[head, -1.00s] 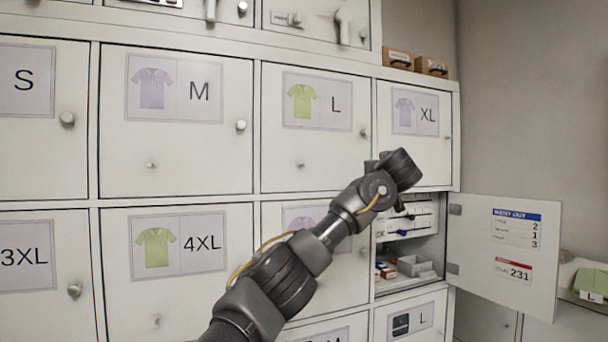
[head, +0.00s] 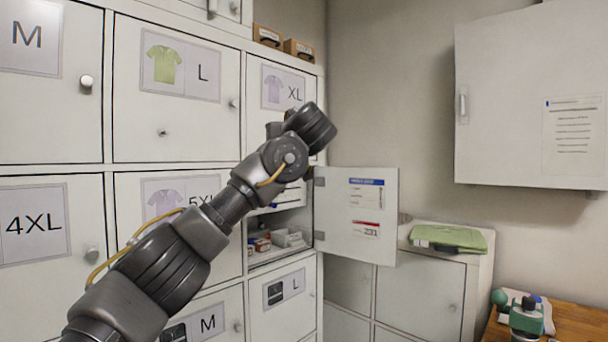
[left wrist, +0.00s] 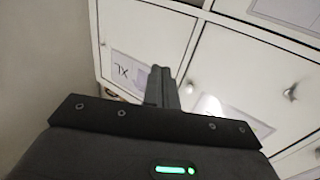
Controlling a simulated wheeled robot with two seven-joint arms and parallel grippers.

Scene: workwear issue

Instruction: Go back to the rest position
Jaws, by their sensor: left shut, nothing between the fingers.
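My left arm reaches up from the lower left in the head view, in front of the locker wall. Its wrist is beside the XL door (head: 283,100), and the left gripper's fingers are hidden behind the wrist there. In the left wrist view my left gripper (left wrist: 161,82) has its fingers together with nothing between them. The XL door also shows in that view (left wrist: 146,38), beyond the fingers. My right gripper is in neither view.
Below XL, an open compartment with small boxes (head: 260,244) has its door (head: 357,215) swung out right. A low cabinet (head: 418,290) carries a folded green garment (head: 449,237). A wall cabinet (head: 530,110) hangs right. A wooden table (head: 575,325) stands lower right.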

